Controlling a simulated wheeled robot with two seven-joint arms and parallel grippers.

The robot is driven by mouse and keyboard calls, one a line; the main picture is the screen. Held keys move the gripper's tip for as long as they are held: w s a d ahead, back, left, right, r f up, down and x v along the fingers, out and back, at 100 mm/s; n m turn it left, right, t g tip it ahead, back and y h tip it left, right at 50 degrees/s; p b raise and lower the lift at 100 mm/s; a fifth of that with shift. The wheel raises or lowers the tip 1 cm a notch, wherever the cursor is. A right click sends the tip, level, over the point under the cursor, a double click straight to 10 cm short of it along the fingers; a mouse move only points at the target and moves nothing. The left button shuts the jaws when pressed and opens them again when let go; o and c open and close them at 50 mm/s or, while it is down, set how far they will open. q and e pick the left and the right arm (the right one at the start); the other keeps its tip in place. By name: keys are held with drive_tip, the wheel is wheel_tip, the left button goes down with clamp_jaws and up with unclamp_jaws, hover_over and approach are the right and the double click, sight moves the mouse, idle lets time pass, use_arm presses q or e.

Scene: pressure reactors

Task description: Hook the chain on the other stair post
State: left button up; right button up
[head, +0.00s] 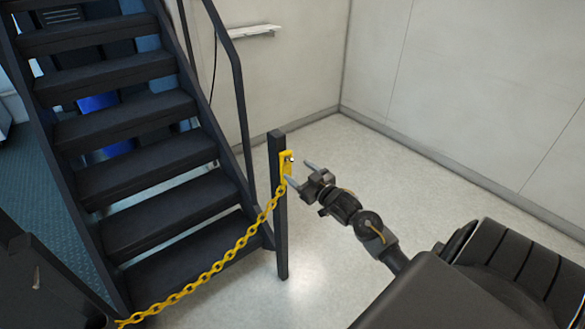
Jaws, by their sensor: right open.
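A yellow chain (222,262) hangs in a shallow sag across the foot of the dark stairs (150,165). It runs from the lower left edge up to a dark upright stair post (281,225) on the right. Its upper end meets a yellow plate (286,160) on that post; whether a hook is seated there is too small to tell. My right gripper (298,173) is open just right of the plate, its fingertips pointing at it, with nothing visible between them. The chain's lower left end is cut off. My left gripper is not in view.
A dark handrail (238,100) slopes down the stairs' right side, behind the post. Pale floor (350,155) is clear to the right of the post, up to the light walls (460,90). A small white shelf (248,31) is on the back wall.

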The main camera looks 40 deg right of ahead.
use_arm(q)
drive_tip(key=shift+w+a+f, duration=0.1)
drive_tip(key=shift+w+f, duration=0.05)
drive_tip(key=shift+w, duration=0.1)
use_arm(e)
drive_tip(key=s, duration=0.6)
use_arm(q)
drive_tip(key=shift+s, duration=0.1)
use_arm(e)
drive_tip(key=shift+s+a, duration=0.1)
